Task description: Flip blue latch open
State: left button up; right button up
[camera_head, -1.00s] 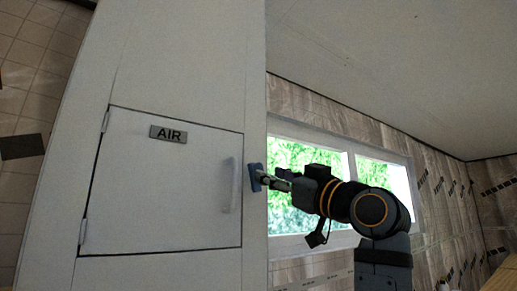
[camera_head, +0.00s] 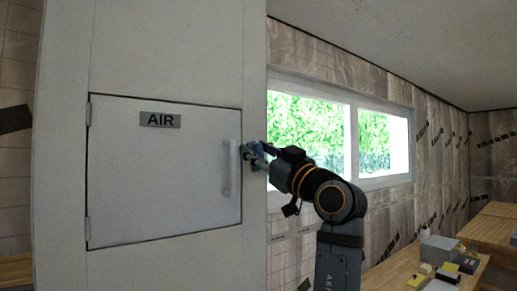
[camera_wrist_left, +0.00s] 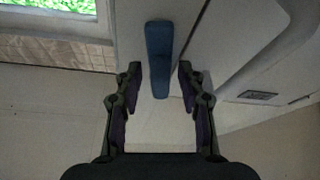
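The blue latch (camera_head: 257,147) is on the edge of the white panel, just right of the AIR door (camera_head: 165,175). The door is shut, with a pale vertical handle (camera_head: 232,168) near its right side. My left gripper (camera_head: 254,156) is at the latch and partly hides it. In the left wrist view the latch (camera_wrist_left: 160,60) is a long blue bar between the two fingertips of my left gripper (camera_wrist_left: 161,70). The fingers are apart, with a narrow gap on each side of the bar. My right gripper is not in view.
A window (camera_head: 310,130) is in the wall behind my left arm. A wooden table (camera_head: 400,270) with several small boxes and blocks stands at the lower right. A second wooden table (camera_head: 492,232) is behind it. The space between panel and tables looks free.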

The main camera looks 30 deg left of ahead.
pick_arm(q)
jog(key=shift+d, duration=0.1)
grip_shut()
jog(key=shift+w+d+m+t+b, duration=0.15)
jog(key=shift+m+t+b, duration=0.4)
jog(key=shift+m, duration=0.65)
jog(key=shift+w+r+m+t+h, duration=0.1)
jog(key=shift+w+m+t+h, duration=0.2)
jog(key=shift+m+t, duration=0.5)
jog(key=shift+g, duration=0.25)
grip_release()
jog(key=shift+o, duration=0.3)
